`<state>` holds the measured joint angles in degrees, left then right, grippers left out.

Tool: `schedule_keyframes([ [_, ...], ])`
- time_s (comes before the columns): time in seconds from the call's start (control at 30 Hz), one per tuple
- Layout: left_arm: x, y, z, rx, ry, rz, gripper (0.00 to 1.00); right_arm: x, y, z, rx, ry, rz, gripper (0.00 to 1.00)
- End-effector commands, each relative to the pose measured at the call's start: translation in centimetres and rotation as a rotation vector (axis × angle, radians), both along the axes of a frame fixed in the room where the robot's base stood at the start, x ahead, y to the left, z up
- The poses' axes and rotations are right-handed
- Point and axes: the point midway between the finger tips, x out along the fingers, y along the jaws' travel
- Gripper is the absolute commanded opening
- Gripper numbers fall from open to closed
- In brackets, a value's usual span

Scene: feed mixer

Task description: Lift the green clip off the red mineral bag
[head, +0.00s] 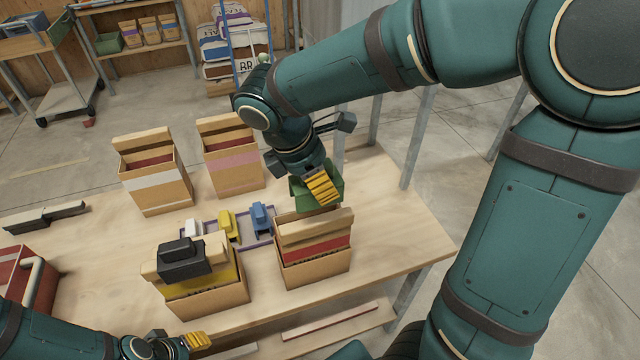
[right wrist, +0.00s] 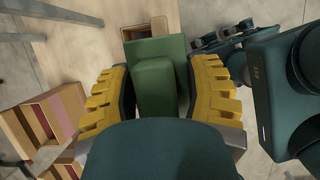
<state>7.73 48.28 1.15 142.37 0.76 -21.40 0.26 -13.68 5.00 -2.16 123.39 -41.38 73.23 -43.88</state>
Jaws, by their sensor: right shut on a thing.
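The red mineral bag (head: 316,268), a tan bag with a red band and a folded top, stands upright at the front right of the table. My right gripper (head: 322,187) is above its top, with yellow finger pads on both sides of the green clip (head: 298,194). In the right wrist view the green clip (right wrist: 155,88) sits between the two pads. The clip is right above or behind the folded top; I cannot tell whether they touch. My left gripper (head: 196,341) is low at the front left, partly seen, with its opening unclear.
A bag with a yellow band (head: 208,298) and black clip (head: 184,260) stands to the left. Behind it, a purple tray (head: 268,243) holds white, yellow and blue clips. Two more bags (head: 155,182) (head: 235,160) stand at the back. A red box (head: 22,285) is at far left.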

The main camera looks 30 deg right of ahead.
Motion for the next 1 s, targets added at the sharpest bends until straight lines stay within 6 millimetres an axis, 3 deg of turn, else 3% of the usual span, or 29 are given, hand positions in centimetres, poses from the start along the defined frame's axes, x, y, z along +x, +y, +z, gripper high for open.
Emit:
schedule_keyframes([
  [0.5, 0.0, 0.0, 3.7, 0.0, 0.0, 0.0, 0.47, 0.0, 0.0, 3.9, 0.0, 0.0, -0.001, 0.28],
  [1.0, 0.0, 0.0, 3.6, 0.0, 0.0, 0.0, 0.47, 0.0, 0.0, 3.8, 0.0, 0.0, -0.001, 0.28],
])
